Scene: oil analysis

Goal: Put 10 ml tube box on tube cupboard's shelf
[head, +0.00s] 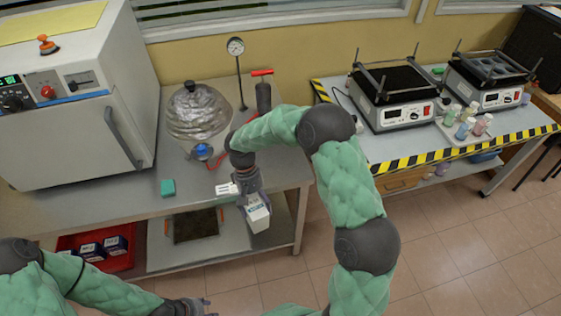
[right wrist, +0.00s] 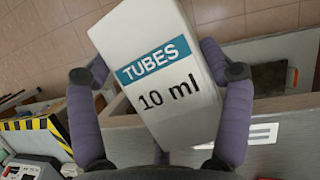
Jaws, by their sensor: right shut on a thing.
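The 10 ml tube box (head: 258,216) is white with a blue label band. In the right wrist view its face (right wrist: 165,75) reads "TUBES 10 ml". My right gripper (head: 252,200) is shut on this box, with one finger along each side, and holds it tilted in the air by the front edge of the left bench. My left gripper (head: 192,305) is low at the bottom edge of the head view, away from the box; its fingers are too small to tell open or shut. I cannot make out which furniture is the tube cupboard.
A striped-edge table (head: 400,160) with two instruments stands right. Floor at right is clear.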

